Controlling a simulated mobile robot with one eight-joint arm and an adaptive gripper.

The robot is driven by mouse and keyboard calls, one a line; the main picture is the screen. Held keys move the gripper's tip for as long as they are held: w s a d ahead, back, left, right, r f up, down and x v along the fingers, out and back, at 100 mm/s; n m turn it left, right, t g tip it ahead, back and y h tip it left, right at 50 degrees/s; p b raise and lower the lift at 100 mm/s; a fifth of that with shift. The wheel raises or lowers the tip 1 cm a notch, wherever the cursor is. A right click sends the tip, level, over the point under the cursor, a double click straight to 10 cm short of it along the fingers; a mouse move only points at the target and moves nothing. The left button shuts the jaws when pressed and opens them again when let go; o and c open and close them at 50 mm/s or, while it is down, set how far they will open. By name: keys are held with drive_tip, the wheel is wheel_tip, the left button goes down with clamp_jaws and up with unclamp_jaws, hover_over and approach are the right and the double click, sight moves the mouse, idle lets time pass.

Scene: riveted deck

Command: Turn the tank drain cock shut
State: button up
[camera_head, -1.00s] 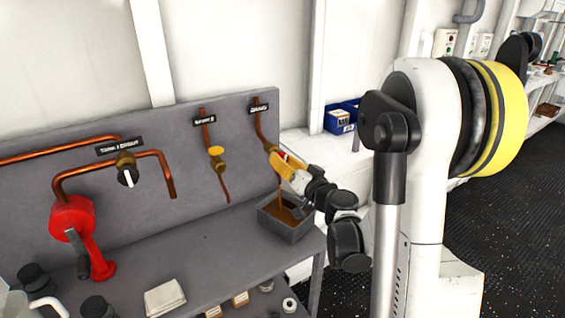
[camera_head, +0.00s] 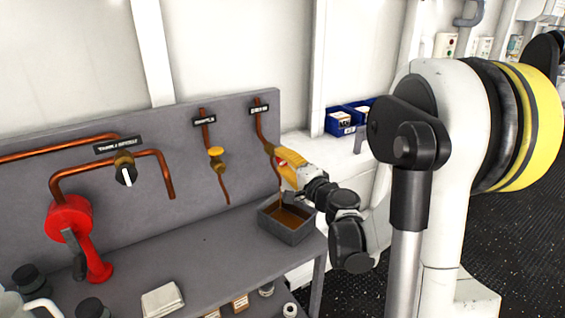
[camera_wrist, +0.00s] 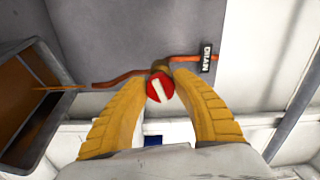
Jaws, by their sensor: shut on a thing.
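The drain cock is a red round knob with a white bar (camera_wrist: 160,87) on a brass body, under the label DRAIN (camera_wrist: 207,57) in the wrist view. The white bar lies slantwise to the copper pipe (camera_wrist: 118,79). My gripper (camera_wrist: 161,95) has its two yellow fingers closed on either side of the red knob. In the head view my gripper (camera_head: 283,167) is at the rightmost pipe and mostly hides the knob. A thin brown stream (camera_wrist: 58,88) runs from the pipe end into the grey drip tray (camera_head: 283,235), which holds brown liquid.
A yellow-handled valve (camera_head: 216,153) and a black-and-white selector knob (camera_head: 125,175) are on the panel to the left. A red hand pump (camera_head: 72,218) stands on the bench. Blue bins (camera_head: 340,123) sit behind my arm. The bench between pump and tray is clear.

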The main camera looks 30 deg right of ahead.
drive_tip(key=shift+m, duration=1.9)
drive_tip(key=o, duration=1.2)
drive_tip(key=shift+s, duration=0.1)
drive_tip(key=s, duration=1.1)
drive_tip(key=shift+s+d, duration=0.2)
drive_tip(key=shift+s, duration=0.2)
